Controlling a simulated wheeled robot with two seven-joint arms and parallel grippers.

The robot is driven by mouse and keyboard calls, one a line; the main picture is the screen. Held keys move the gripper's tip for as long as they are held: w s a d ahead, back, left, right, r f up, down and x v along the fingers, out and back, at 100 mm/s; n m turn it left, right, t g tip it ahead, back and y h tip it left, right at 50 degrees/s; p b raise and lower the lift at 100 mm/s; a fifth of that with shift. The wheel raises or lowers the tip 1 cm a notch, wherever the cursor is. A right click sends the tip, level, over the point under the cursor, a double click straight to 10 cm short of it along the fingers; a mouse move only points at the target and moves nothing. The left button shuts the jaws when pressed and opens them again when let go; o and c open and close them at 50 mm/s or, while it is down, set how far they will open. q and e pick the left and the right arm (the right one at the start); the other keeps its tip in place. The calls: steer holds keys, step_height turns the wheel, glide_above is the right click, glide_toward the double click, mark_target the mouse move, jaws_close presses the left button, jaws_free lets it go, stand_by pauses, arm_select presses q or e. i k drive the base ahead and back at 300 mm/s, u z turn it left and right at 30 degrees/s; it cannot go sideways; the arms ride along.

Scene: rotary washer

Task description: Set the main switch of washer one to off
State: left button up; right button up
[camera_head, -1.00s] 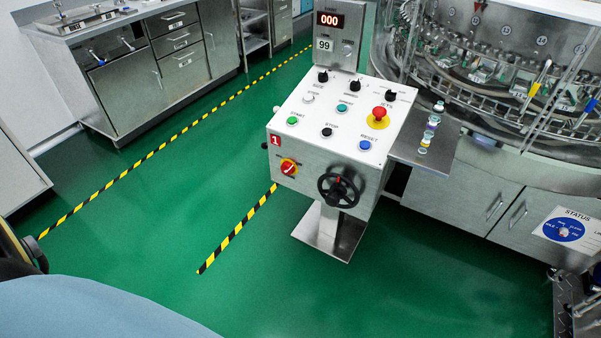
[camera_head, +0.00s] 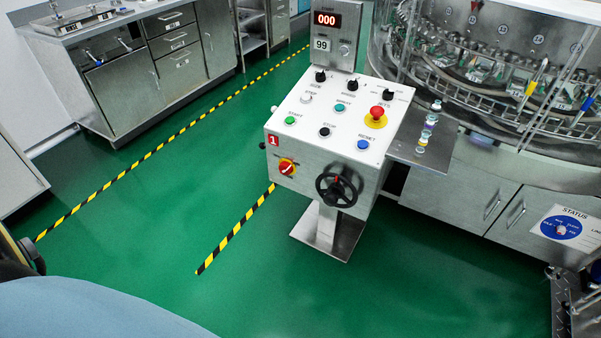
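The control box of washer one (camera_head: 340,125) stands on a metal pedestal in the middle of the head view, with a red "1" label (camera_head: 273,140) on its front. Neither of my grippers shows in the view.
The washer (camera_head: 490,90) with its glass guard stands behind and right of the box. A small shelf (camera_head: 408,152) with several vials juts out beside it. Steel cabinets (camera_head: 130,70) line the back left. Green floor in front is clear, with yellow-black tape (camera_head: 235,230).

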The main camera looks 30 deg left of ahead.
mark_target(284, 168)
steer(key=u, duration=1.05)
